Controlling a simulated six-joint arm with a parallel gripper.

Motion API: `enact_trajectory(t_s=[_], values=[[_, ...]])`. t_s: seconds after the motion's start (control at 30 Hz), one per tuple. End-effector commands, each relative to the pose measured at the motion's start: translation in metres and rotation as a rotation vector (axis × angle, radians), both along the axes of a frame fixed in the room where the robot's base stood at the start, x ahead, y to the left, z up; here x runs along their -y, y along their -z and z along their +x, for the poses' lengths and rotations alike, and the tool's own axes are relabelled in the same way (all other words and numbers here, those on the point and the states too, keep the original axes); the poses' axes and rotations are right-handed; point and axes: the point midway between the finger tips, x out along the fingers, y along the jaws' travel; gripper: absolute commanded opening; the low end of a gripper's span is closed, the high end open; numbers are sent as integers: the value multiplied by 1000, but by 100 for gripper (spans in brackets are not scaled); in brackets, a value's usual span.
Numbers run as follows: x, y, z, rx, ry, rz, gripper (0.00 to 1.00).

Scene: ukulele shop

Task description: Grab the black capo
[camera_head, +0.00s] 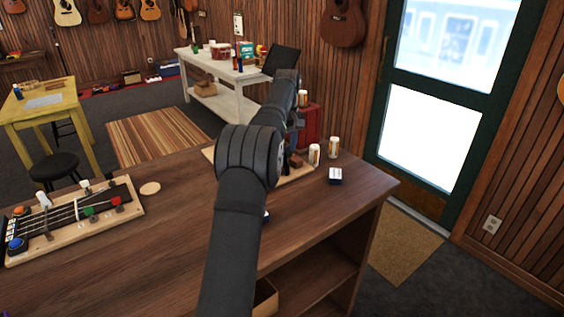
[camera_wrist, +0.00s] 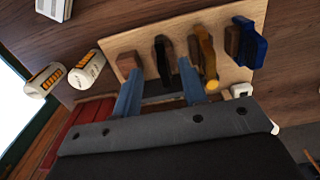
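The black capo (camera_wrist: 162,58) stands on a light wooden board (camera_wrist: 135,42) in the wrist view, between a brown wooden block (camera_wrist: 128,62) and a gold-brown capo (camera_wrist: 206,55). A dark blue capo (camera_wrist: 249,45) is farther right. My gripper (camera_wrist: 159,70) is open. Its two blue fingers point at the board, one tip by the brown block and the other between the black and gold-brown capos. The black capo shows between the tips; I cannot tell whether they touch it. In the head view my arm hides the gripper and most of the board (camera_head: 295,178).
Two white cans with orange marks (camera_head: 314,154) (camera_head: 334,147) and a small white-topped box (camera_head: 335,175) stand right of the board. A red case (camera_head: 311,124) is behind. A fretboard-like rig (camera_head: 75,220) lies on the counter's left. The counter (camera_head: 170,240) between is mostly clear.

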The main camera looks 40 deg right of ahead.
Motion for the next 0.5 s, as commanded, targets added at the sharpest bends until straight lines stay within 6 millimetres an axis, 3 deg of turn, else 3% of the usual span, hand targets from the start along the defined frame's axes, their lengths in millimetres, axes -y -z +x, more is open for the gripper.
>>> enact_trajectory(t_s=[0.3, 0.5], values=[[-1, 47, 0, 0, 0, 2, 39], [-1, 55, 0, 2, 1, 1, 39]])
